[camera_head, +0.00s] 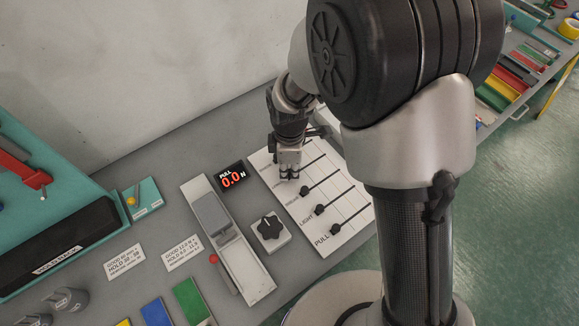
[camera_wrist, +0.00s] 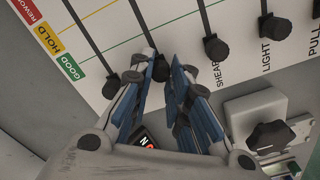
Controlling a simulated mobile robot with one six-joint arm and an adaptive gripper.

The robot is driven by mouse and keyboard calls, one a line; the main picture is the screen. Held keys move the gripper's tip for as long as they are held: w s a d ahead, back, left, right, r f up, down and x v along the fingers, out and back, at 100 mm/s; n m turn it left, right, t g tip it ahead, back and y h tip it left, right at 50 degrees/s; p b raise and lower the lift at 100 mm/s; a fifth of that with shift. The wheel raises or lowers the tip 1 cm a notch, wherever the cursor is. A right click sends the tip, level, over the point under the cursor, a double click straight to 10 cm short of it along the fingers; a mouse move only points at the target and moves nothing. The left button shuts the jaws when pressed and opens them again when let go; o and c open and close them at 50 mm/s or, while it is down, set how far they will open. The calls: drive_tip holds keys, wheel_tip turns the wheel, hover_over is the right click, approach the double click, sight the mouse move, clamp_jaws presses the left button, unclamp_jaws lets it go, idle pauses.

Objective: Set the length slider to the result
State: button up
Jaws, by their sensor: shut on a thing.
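The white slider board (camera_head: 345,200) carries several black knobs in parallel slots, with colored zones GOOD, HOLD and REWORK along its left edge in the wrist view.
Other knobs stand close on both sides: one at left (camera_wrist: 107,87), the SHEAR knob (camera_wrist: 216,49) and LIGHT knob (camera_wrist: 274,27) at right. A rotary dial (camera_head: 270,228) and a display reading 0.0 N (camera_head: 232,178) are nearby.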

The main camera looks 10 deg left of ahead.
clamp_jaws()
drive_tip(key=w+d, duration=0.2)
drive_tip(key=w, duration=0.1)
drive_tip(key=w+d+p, duration=0.1)
drive_tip(key=w+d, duration=0.5)
drive_tip(key=shift+w+p, duration=0.25)
drive_tip(key=shift+p, duration=0.05)
drive_tip(key=o, duration=0.6)
unclamp_jaws()
drive_tip(key=shift+w+d, duration=0.1)
drive_tip(key=shift+o, duration=0.3)
wheel_tip(320, 180, up, 12)
